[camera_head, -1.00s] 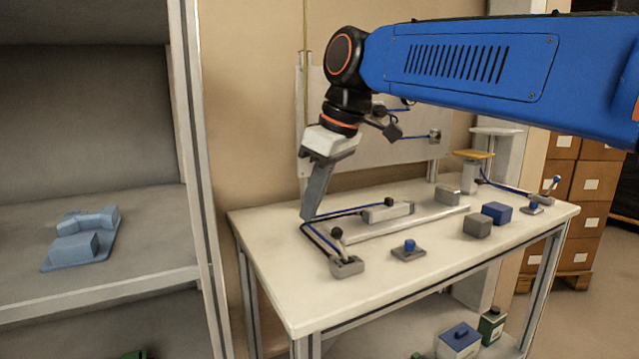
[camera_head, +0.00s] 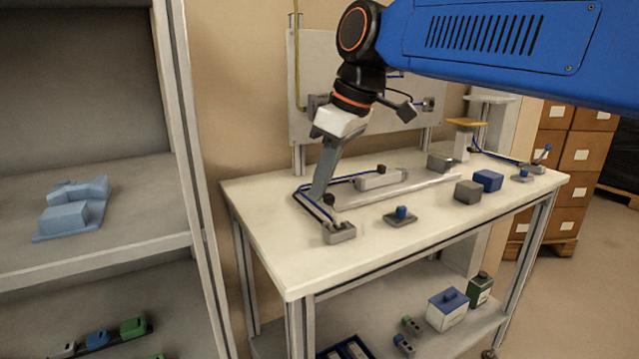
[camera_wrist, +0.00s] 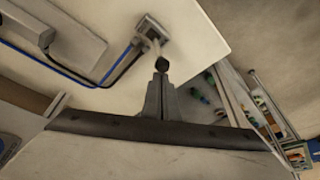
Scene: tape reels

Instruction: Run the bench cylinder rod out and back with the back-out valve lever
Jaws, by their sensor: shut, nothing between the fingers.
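A small grey valve (camera_head: 340,233) with a black-knobbed lever (camera_head: 329,200) stands at the bench's front left. The lever leans from its base. A grey bench cylinder (camera_head: 378,180) lies behind it, with blue and black hoses running to the valve. My gripper (camera_head: 318,193) is shut and empty, pointing down just left of and behind the knob. In the wrist view, the shut fingers (camera_wrist: 160,92) end close to the black knob (camera_wrist: 161,64), and the valve body (camera_wrist: 153,28) is beyond it. I cannot tell whether fingers and knob touch.
A blue-button block (camera_head: 401,217), a grey block (camera_head: 467,191) and a blue block (camera_head: 488,180) stand right on the bench (camera_head: 300,270). A second lever valve (camera_head: 527,175) is at the far right. A shelf unit (camera_head: 120,255) stands left. The bench front is clear.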

